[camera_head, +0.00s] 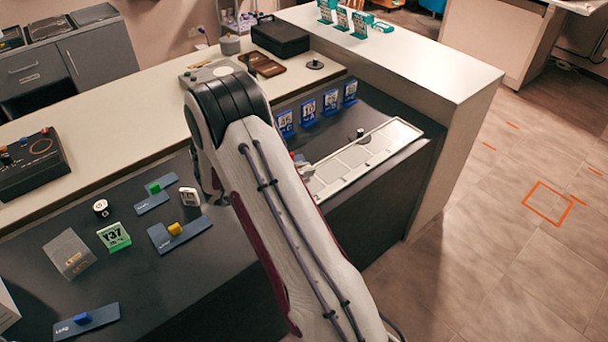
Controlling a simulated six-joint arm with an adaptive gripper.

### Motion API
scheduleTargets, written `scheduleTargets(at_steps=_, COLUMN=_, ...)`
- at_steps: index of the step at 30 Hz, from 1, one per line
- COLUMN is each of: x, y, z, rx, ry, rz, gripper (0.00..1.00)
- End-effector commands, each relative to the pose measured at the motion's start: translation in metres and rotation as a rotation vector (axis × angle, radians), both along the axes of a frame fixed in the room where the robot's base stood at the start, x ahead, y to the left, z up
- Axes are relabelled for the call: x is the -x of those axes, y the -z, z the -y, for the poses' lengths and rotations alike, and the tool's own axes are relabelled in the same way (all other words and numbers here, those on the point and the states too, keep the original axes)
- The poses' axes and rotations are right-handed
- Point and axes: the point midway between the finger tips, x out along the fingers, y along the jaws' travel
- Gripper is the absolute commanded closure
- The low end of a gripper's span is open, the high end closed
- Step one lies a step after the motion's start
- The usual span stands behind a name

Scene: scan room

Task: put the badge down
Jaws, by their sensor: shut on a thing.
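My gripper (211,189) shows only as a dark part at the left edge of my arm, above the dark worktop. My arm hides most of it. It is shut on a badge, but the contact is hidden. A small white badge (189,197) with dark print shows just left of the gripper; I cannot tell whether it is the held one or stands on the worktop. A green badge (114,237) marked 37 stands at the left. Several badges in blue stands (308,112) stand in a row right of my arm.
Flat blue holders with a green block (154,188), a yellow block (175,229) and a blue block (82,319) lie on the worktop. A white partitioned tray (362,160) lies right. Bare worktop shows around (150,275).

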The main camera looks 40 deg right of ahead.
Motion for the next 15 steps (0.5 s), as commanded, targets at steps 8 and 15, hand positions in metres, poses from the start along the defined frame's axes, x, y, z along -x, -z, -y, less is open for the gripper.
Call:
scheduleTargets(at_steps=8, x=0.0, y=-0.037, z=0.0, rx=0.001, ry=0.0, rz=0.003, gripper=1.0)
scheduleTargets(at_steps=15, x=0.0, y=-0.064, z=0.0, rx=0.001, ry=0.001, rz=0.003, gripper=1.0)
